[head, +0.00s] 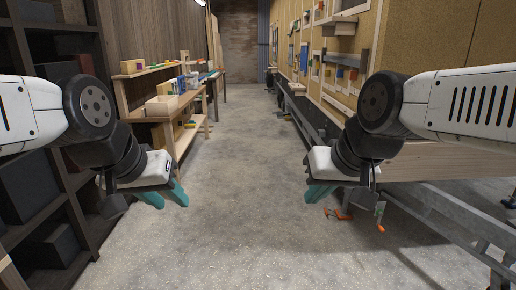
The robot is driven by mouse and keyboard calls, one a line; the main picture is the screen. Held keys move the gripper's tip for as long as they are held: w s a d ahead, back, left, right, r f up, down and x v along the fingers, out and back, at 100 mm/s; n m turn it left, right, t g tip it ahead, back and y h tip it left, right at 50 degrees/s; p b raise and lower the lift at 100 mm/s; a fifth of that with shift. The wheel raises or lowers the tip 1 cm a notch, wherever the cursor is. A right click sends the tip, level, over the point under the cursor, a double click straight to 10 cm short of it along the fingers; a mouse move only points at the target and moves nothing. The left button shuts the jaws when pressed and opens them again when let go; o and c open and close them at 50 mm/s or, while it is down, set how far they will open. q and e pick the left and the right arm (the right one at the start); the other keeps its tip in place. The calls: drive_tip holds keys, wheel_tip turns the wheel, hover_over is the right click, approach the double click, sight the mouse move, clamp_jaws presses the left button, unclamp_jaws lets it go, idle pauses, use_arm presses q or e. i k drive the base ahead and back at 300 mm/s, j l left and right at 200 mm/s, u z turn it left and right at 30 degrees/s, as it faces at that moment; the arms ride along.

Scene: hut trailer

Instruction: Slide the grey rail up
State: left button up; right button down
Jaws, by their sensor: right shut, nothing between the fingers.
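A grey horizontal rail (347,59) is fixed on the wooden wall panel at the right, above and beyond my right arm. It is small at this distance, and I cannot be sure it is the task's rail. My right gripper (318,192) hangs low over the floor at the centre right, shut and empty, well apart from that rail. My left gripper (168,197) hangs at the left with its teal fingers apart and nothing between them. My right arm hides part of the wall below the rail.
A dark shelf (70,190) stands close at the left. Wooden shelves (140,112) with boxes stand beyond it. A grey metal trailer frame (440,207) runs along the right, with orange clamps (337,213) near it. The concrete aisle (240,160) between is clear.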

sight(350, 62)
drive_tip(key=i, duration=2.1)
drive_tip(key=i+z, duration=0.2)
drive_tip(key=i, duration=0.35)
drive_tip(key=i+j+z, duration=0.2)
drive_tip(key=i, duration=0.35)
drive_tip(key=i+j+z, duration=0.2)
drive_tip(key=i, duration=0.35)
drive_tip(key=i+j+z, duration=0.2)
drive_tip(key=i+j, duration=0.2)
drive_tip(key=i, duration=0.1)
